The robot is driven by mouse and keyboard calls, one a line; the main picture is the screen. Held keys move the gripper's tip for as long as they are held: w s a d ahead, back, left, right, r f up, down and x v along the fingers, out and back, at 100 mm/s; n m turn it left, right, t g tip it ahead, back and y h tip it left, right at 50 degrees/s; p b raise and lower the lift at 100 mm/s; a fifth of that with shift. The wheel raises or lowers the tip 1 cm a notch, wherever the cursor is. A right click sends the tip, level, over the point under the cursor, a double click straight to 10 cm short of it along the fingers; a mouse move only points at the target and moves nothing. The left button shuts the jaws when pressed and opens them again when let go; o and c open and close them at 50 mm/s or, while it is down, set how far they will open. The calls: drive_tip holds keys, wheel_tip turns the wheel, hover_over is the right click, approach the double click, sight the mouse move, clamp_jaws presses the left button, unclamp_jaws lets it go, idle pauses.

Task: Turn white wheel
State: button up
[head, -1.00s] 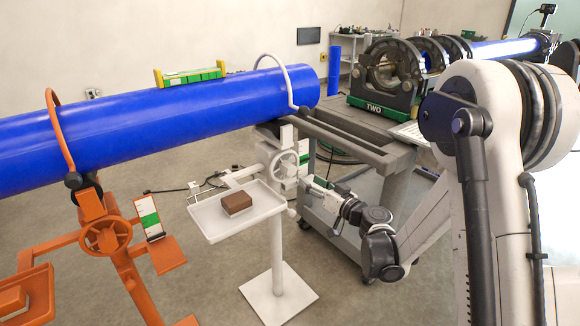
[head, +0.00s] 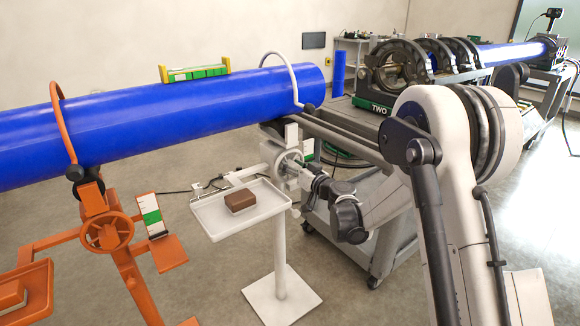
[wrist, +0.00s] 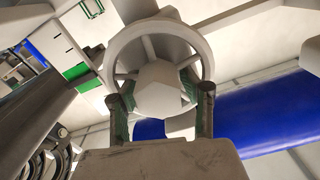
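The white wheel (head: 287,168) is on the white pipe stand, below the blue pipe (head: 190,118). In the wrist view the white wheel (wrist: 158,88) faces me, with its spokes and broad hub showing. My gripper (head: 305,178) is at the right side of the wheel in the head view. In the wrist view my gripper (wrist: 160,100) has its two dark-tipped fingers spread apart, one at each side of the wheel's lower part. No finger closes on the rim. Whether the fingertips touch the wheel I cannot tell.
A white tray (head: 212,222) with a brown block (head: 240,200) is left of the wheel. An orange stand with an orange wheel (head: 107,232) is at the left. The grey cart (head: 345,150) is close behind my arm.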

clamp_jaws()
idle(0.3)
drive_tip(key=shift+a, duration=0.15)
